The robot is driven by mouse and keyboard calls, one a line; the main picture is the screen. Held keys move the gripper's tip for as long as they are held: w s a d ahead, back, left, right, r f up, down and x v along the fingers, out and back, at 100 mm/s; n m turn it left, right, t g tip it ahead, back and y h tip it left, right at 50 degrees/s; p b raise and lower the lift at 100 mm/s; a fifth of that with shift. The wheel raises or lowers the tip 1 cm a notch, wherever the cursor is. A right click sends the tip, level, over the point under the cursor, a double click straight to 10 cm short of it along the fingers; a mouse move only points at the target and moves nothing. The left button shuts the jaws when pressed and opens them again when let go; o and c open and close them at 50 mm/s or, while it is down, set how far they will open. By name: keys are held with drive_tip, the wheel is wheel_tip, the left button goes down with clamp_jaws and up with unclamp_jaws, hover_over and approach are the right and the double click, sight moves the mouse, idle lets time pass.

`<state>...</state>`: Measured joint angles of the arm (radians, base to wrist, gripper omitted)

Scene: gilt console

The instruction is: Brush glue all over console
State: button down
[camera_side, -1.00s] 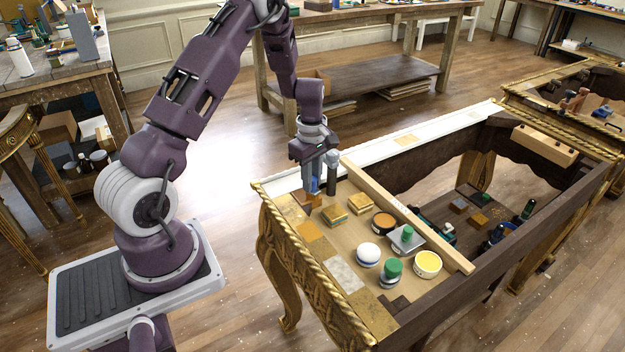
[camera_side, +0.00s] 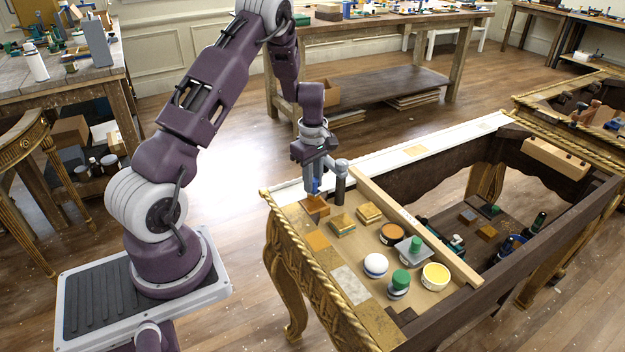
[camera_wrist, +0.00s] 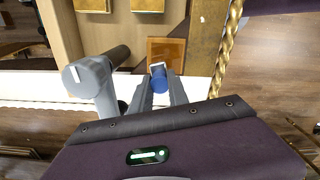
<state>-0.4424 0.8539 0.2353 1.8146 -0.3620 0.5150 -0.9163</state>
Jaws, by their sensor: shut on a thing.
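The gilt console (camera_side: 330,303) has a carved gold front edge and leg, with a white strip (camera_side: 385,160) along its back rail. My gripper (camera_side: 314,186) is shut on a small blue-handled thing, perhaps the brush, above the console's near left corner. In the wrist view the blue handle (camera_wrist: 160,82) sits between the fingertips, with a pale end. Its working end cannot be made out. A brown-orange block (camera_side: 316,206) lies just under my gripper; it also shows in the wrist view (camera_wrist: 166,50). I cannot tell whether the held thing touches it.
A grey-headed, dark-handled tool (camera_side: 341,178) stands close beside my gripper. The frame beyond is open.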

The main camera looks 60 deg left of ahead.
drive_tip(key=shift+d, duration=2.6)
wheel_tip(320, 180, up, 8)
drive_tip(key=shift+f, duration=0.1)
